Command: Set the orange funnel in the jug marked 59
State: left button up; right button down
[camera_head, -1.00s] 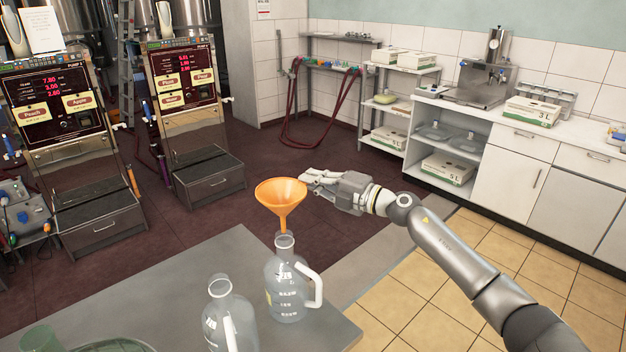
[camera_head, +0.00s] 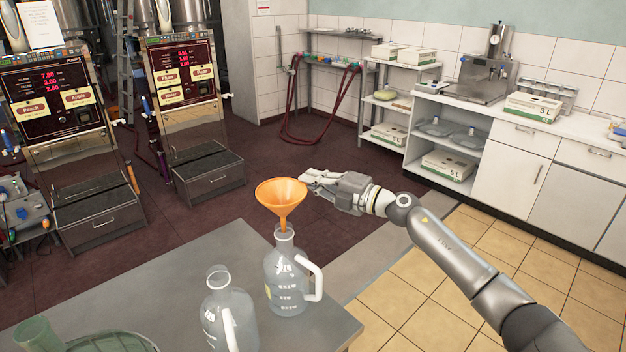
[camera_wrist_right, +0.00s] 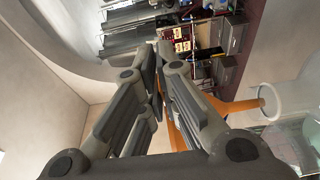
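The orange funnel (camera_head: 281,194) is upright in the head view, its rim at my right gripper (camera_head: 309,179). The fingers look closed on the rim; in the right wrist view my right gripper (camera_wrist_right: 160,75) has orange between and behind its fingers. The funnel's spout (camera_wrist_right: 238,106) reaches the mouth of a clear jug (camera_head: 287,277) with a white handle. Its tip is at or just inside the mouth; I cannot tell how deep. A second clear jug (camera_head: 229,318) stands nearer, to the left. The markings are too small to read. My left gripper is out of view.
Both jugs stand on the grey table (camera_head: 170,285) near its right edge. A green container (camera_head: 38,338) is at the lower left. Two pump machines (camera_head: 60,110) stand behind. A white shelf (camera_head: 402,95) and counter line the right wall.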

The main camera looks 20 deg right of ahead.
jog(key=shift+f+b, duration=1.45)
jog(key=shift+f, duration=0.7)
jog(key=c, duration=1.6)
grip_release()
jog(key=shift+o, duration=0.2)
jog(key=v, duration=1.2)
